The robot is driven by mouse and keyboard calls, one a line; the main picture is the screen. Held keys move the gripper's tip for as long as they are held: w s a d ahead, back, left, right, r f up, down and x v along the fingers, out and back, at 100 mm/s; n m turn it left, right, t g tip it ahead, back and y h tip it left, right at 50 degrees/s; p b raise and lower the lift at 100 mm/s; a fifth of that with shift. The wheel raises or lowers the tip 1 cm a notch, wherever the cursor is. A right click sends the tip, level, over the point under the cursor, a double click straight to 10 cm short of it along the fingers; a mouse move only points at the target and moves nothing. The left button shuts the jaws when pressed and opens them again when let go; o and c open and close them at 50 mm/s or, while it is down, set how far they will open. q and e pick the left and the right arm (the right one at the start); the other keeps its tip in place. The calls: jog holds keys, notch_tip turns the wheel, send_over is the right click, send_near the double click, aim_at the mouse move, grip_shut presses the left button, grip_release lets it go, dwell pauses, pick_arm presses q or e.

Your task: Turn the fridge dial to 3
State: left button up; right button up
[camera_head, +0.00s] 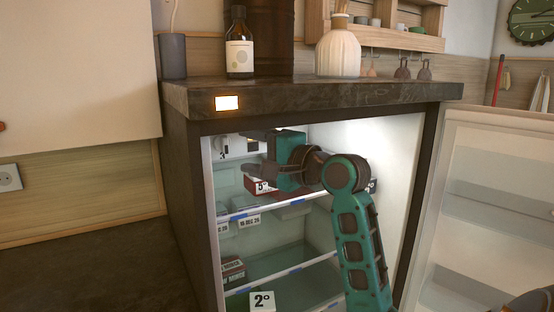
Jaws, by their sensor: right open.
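The open fridge (435,160) stands under the dark counter. A pale control box (234,152) sits at the top left inside it, with small dark marks on its face. The dial is too small and partly covered to make out, and its setting cannot be read. My right gripper (252,154) is inside the fridge at the top, with its open fingers pointing left toward the control box. I cannot tell whether a finger touches the box. My left gripper is not in view.
The fridge door (490,190) is swung open to the right. Below my right gripper are a red-and-white box (262,186), a glass shelf edge (275,206) and a lower carton (232,269). A bottle (239,45) and a vase (338,52) stand on the counter (330,96).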

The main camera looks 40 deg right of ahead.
jog(key=s+d, duration=0.1)
jog(key=s, duration=0.6)
jog(key=shift+s, duration=0.2)
jog(key=s+a+f+n+g+h, duration=0.1)
jog(key=a+f+n+g, duration=0.3)
jog(key=f, duration=0.6)
jog(key=s+a+f+n+g, duration=0.1)
jog(key=a+f+n+g, duration=0.2)
jog(key=f, duration=0.8)
jog(key=s+a+f+n+g+h, duration=0.1)
jog(key=s+a+f+n+g, duration=0.4)
jog(key=s+f, duration=0.4)
jog(key=s+a+f+n+g+h, duration=0.1)
jog(key=s+a+f+n+g, duration=0.1)
jog(key=s+a+f+n, duration=0.5)
jog(key=w+f+t+y, duration=0.2)
jog(key=w+f+t, duration=0.4)
jog(key=f, duration=0.4)
jog(key=shift+a+t, duration=0.25)
jog(key=shift+t, duration=0.25)
